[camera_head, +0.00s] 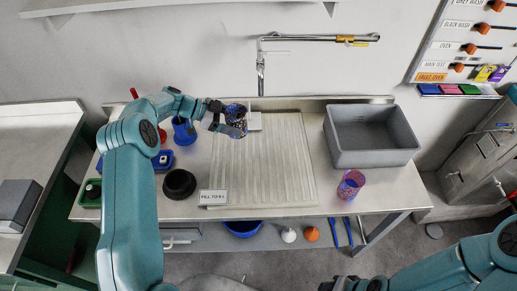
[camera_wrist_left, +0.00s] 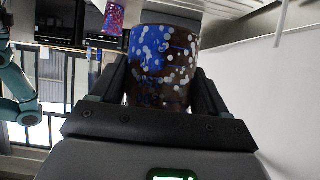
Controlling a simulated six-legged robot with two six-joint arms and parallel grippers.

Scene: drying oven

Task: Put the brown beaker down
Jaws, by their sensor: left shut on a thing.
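The brown beaker (camera_wrist_left: 163,65) is dark brown with blue and white spots. My left gripper (camera_head: 222,119) is shut on it, with one finger on each side in the left wrist view. In the head view the beaker (camera_head: 237,117) is held near the back of the ribbed draining board, below the tap. I cannot tell how far above the surface it is. My right arm shows at the bottom right; its dark end (camera_head: 350,285) is cut by the picture's edge, so its jaws are unclear.
A pink-purple beaker (camera_head: 351,184) stands at the bench's front right, before a grey basin (camera_head: 371,137). A black bowl (camera_head: 179,184), a blue jug (camera_head: 184,132) and a sign (camera_head: 213,197) are at left. The ribbed board (camera_head: 270,165) is mostly clear.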

